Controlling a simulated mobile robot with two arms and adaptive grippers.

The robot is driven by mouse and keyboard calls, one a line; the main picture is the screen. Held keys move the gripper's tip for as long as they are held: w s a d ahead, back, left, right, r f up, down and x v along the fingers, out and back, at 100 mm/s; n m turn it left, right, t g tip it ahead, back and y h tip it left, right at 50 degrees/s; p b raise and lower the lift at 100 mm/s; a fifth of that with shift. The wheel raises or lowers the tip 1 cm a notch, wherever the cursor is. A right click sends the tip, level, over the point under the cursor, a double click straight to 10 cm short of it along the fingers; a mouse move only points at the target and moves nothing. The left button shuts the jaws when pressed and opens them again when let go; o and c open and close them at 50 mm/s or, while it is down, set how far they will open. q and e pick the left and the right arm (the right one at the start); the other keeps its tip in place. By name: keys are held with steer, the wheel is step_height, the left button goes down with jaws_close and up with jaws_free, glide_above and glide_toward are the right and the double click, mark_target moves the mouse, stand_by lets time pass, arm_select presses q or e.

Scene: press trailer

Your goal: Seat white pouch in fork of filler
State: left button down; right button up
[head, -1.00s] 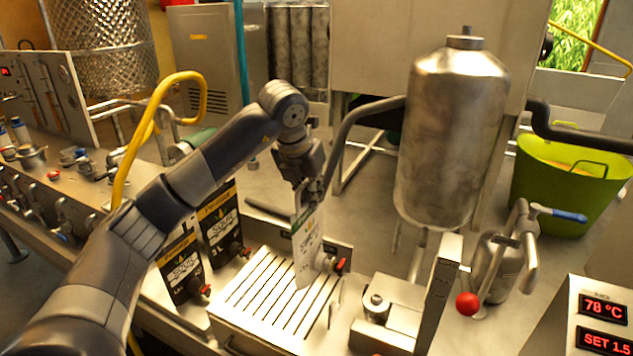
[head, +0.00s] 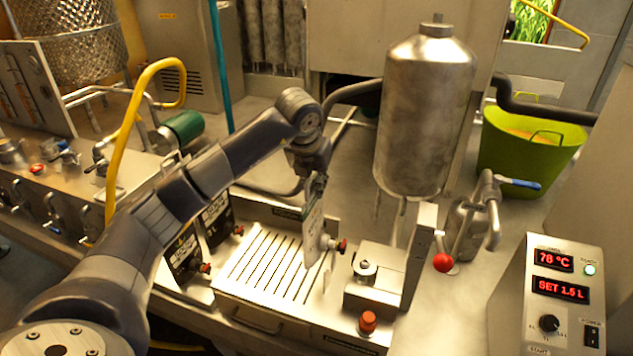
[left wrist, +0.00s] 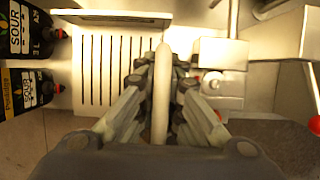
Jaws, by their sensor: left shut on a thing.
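My left gripper (head: 316,188) is shut on the upper end of the white pouch (head: 314,238), which hangs upright above the right part of the slatted tray. The pouch's red-capped spout (head: 338,245) points right, toward the filler's block (head: 378,292), and looks apart from it. In the left wrist view the pouch (left wrist: 162,90) shows edge-on between the fingers. The filler has a steel tank (head: 425,115) and an upright plate (head: 419,262). I cannot make out the fork clearly. My right gripper is not in view.
The slatted tray (head: 262,262) lies under the pouch. Two dark pouches (head: 216,217) (head: 184,257) stand left of it. A red ball knob (head: 443,262) and a steel valve jug (head: 465,228) are right of the filler. A control box (head: 555,290) stands at front right.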

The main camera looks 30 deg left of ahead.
mark_target(315, 202)
arm_select(q)
steer(key=shift+s+f+b, duration=0.1)
steer(key=shift+f+b, duration=0.2)
steer(key=shift+f, duration=0.3)
steer(key=shift+f+b, duration=0.3)
steer(key=shift+f, duration=0.25)
steer(key=shift+f+b, duration=1.7)
steer(key=shift+f, duration=0.55)
steer(key=shift+f+b, duration=0.75)
steer(key=shift+f, duration=0.55)
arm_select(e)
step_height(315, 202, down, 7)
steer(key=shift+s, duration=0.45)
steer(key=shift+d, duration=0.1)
arm_select(q)
steer(key=shift+f+b, duration=0.6)
steer(key=shift+b, duration=0.1)
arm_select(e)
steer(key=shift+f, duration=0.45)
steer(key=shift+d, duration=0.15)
